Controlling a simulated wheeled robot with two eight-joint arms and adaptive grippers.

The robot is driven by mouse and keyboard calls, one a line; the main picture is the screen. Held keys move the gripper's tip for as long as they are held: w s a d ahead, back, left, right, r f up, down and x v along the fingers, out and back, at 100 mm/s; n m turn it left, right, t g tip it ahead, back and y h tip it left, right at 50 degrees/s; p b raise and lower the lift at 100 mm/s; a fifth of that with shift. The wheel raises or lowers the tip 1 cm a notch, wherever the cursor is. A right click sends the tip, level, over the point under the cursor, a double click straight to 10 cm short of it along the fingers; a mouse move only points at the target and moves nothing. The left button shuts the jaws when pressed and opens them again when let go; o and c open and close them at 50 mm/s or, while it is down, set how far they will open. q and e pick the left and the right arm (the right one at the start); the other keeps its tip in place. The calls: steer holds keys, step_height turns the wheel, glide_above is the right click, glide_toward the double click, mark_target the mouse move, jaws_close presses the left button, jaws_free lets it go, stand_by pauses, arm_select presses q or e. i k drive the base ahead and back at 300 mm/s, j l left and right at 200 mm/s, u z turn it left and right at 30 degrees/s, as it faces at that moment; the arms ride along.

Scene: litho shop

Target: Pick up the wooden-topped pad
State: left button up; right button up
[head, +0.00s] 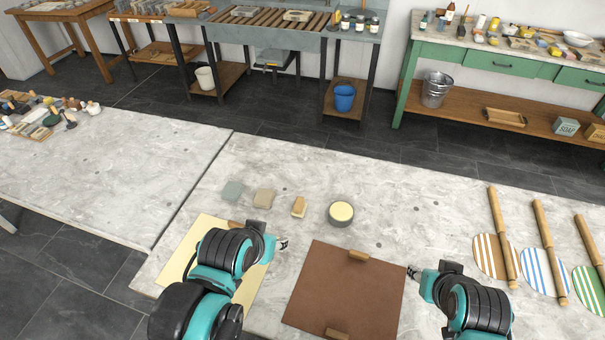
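A small block with a light wooden top (299,206) sits upright on the pale stone table; it looks like the wooden-topped pad, though its underside is too small to make out. My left gripper (283,244) is just in front of it, a little left, apart from it. My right gripper (411,271) is beside the right edge of a brown board (325,290), away from the pad. Both grippers seem empty; their finger gaps are too small to read.
A round dark tin with a cream top (341,211) stands right of the pad. Two flat stones, one greyish (233,191) and one tan (264,198), lie left. Wooden bars sit on the brown board. Striped discs with wooden rods (503,235) lie far right. The table's middle right is clear.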

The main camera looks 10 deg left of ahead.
mark_target(300, 208)
steer(key=j+z, duration=0.35)
steer(key=k+j+z, duration=0.1)
steer(key=j+z, duration=0.15)
steer(key=z, duration=0.15)
steer(key=k+j+z, duration=0.15)
steer(key=j+z, duration=0.2)
